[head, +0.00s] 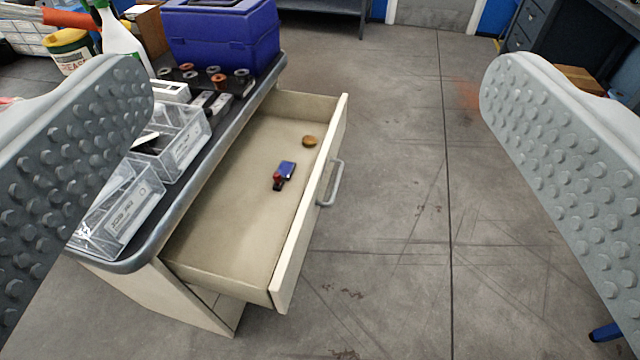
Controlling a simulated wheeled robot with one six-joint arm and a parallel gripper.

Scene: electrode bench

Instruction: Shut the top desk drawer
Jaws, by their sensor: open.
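The top desk drawer (232,235) is pulled out to the right from under the desk top. It is cream-coloured, with a grey bar handle (331,184) on its front panel. Inside lie a small blue and red item (285,175) and a small round orange-brown item (309,141). My gripper (318,75) is open and empty, with its two grey studded fingers wide apart at the left and right of the picture. The drawer shows between the fingers, farther off, and neither finger appears to touch it. The left finger hides part of the desk.
The dark desk top (205,140) holds clear plastic bins (120,210), several small spools and a blue toolbox (222,35). A white spray bottle (120,38) and a grease tub (68,48) stand at the upper left. The concrete floor (410,230) right of the drawer is clear.

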